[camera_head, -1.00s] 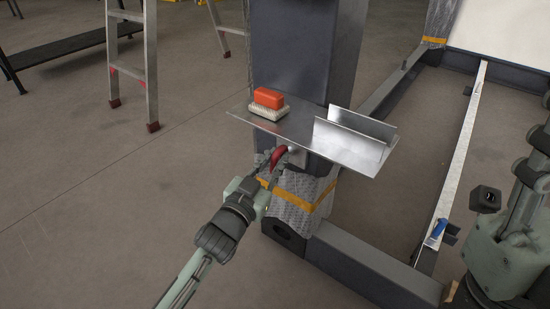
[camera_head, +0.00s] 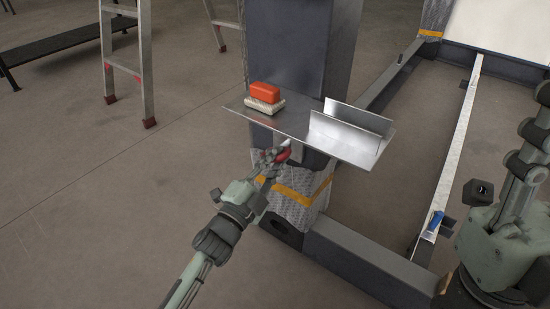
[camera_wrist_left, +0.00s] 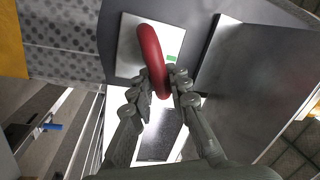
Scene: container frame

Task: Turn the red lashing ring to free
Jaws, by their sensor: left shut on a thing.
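The red lashing ring (camera_head: 284,155) is on the lower part of the dark post, just under the front edge of the metal shelf. In the left wrist view the ring (camera_wrist_left: 153,55) is a curved red bar in front of a pale metal plate (camera_wrist_left: 128,50) with a small green mark (camera_wrist_left: 173,57). My left gripper (camera_head: 272,163) is at the ring. In the left wrist view its fingers (camera_wrist_left: 162,85) lie on both sides of the ring's near end and are shut on it. My right gripper is not in view.
The metal shelf (camera_head: 290,121) juts out above the ring, carrying a red-topped brush (camera_head: 264,97) and an angled metal piece (camera_head: 350,128). The post (camera_head: 295,50) stands behind. A dark floor beam (camera_head: 365,258) runs right. Open floor (camera_head: 90,210) lies left.

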